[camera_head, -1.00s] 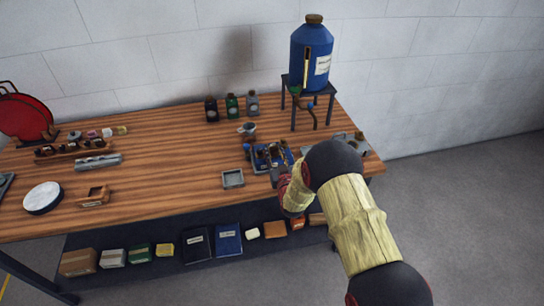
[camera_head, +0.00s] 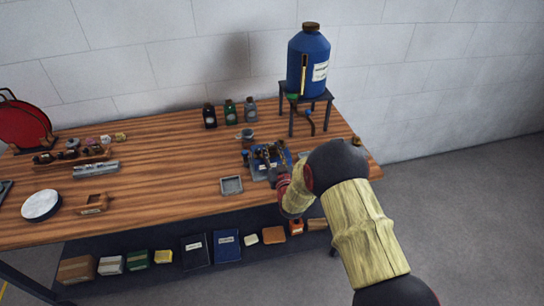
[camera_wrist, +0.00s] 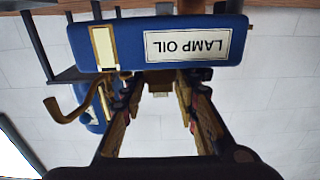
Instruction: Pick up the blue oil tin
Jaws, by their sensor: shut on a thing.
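The blue oil tin (camera_wrist: 150,44) fills the top of the wrist view, its white "LAMP OIL" label upside down. A cream strip shows at its left. My gripper (camera_wrist: 160,92) is shut on it, its two fingers at the tin's lower edge in that picture. In the head view my gripper (camera_head: 277,178) is at the right end of the bench, partly hidden by my own arm. Blue shows just beyond the gripper among small dark and brass parts. I cannot tell whether the tin is clear of the bench.
A large blue drum (camera_head: 309,65) on a dark stand (camera_head: 329,100) with a tap is close behind. Dark, green and grey bottles (camera_head: 230,112) stand left of it. A small grey tray (camera_head: 231,185) is near the front edge. The wooden bench (camera_head: 165,165) is clear mid-left.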

